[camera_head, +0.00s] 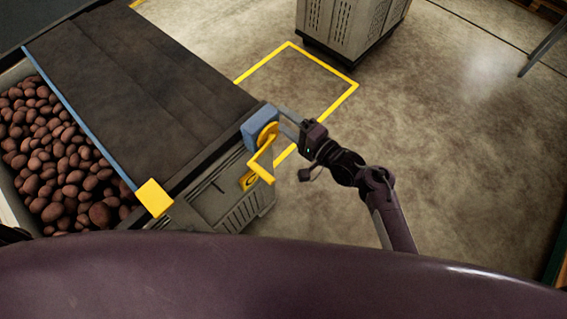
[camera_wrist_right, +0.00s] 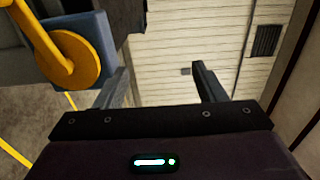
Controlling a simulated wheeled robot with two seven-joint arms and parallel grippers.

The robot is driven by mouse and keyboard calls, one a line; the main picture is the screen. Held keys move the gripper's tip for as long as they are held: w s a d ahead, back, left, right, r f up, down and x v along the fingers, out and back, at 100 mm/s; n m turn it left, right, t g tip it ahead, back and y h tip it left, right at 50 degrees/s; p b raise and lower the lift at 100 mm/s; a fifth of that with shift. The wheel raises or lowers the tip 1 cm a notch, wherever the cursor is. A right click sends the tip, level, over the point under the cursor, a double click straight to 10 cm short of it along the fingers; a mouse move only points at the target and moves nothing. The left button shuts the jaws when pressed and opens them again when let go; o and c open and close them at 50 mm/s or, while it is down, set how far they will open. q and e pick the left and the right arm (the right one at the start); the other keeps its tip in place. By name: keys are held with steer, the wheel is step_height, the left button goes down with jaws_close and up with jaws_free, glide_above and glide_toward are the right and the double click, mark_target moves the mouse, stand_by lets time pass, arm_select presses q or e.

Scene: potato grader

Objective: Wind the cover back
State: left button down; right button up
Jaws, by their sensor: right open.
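The dark cover (camera_head: 135,85) lies over most of the potato bin, and a blue bar (camera_head: 85,117) runs along its left edge. A yellow block (camera_head: 153,197) sits at the bar's near end. A blue housing (camera_head: 259,122) at the bin's right corner carries a yellow crank (camera_head: 262,158); the crank also shows at upper left in the wrist view (camera_wrist_right: 74,62). My right gripper (camera_head: 284,117) is beside the housing, its fingers apart and nothing between them (camera_wrist_right: 160,73). In the head view I cannot tell whether a finger touches the housing. My left gripper is out of view.
Many brown potatoes (camera_head: 65,160) lie uncovered at left. The grey machine side (camera_head: 235,207) is below the crank. A grey vented cabinet (camera_head: 350,28) stands at the back. Yellow floor lines (camera_head: 322,62) mark a rectangle.

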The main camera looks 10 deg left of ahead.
steer(key=v, duration=2.2)
steer(key=shift+s+d, duration=0.2)
steer(key=shift+d, duration=0.05)
